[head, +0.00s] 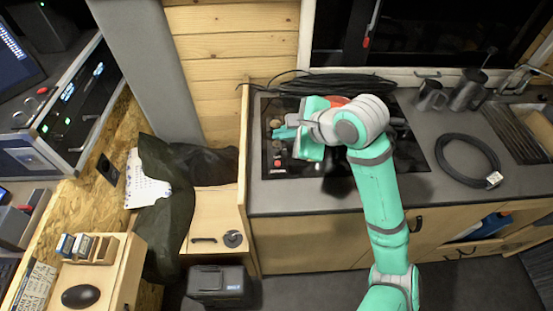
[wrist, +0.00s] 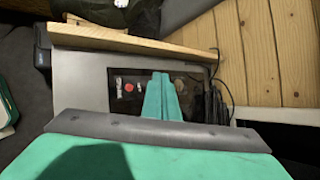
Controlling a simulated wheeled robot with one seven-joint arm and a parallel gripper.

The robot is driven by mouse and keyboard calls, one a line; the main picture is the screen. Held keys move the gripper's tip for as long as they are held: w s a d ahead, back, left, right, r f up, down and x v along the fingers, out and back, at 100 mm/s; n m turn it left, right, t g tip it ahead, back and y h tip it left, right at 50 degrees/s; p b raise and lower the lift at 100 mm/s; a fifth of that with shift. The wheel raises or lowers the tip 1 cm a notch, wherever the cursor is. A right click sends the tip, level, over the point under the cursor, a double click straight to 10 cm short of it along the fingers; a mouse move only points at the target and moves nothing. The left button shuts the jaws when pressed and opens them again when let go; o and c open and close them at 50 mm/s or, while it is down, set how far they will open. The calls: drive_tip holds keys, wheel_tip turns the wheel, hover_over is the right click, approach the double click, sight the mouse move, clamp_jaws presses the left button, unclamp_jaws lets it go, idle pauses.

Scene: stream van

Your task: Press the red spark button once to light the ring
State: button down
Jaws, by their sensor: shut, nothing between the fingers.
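The red spark button (head: 277,163) is a small red round button near the front left of the black hob panel (head: 267,171). In the wrist view the red button (wrist: 129,87) lies just left of my fingers, uncovered. My gripper (head: 279,133) is shut and empty above the left part of the hob, farther back than the button. Its teal fingers (wrist: 160,74) are together in the wrist view and look apart from the button. A round knob (wrist: 179,85) shows right of the fingers. My arm hides much of the hob; I cannot make out a flame.
A wooden partition (head: 243,150) rises along the hob's left side. Black cables (head: 330,83) lie behind the hob. The counter strip in front of the hob is clear.

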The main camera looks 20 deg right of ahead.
sight(278, 163)
drive_tip(key=shift+f, duration=0.15)
drive_tip(key=shift+f, duration=4.25)
drive_tip(key=shift+f, duration=0.2)
drive_tip(key=shift+f, duration=0.25)
drive_tip(key=shift+f, duration=0.4)
drive_tip(key=shift+r, duration=0.85)
drive_tip(key=shift+r, duration=0.1)
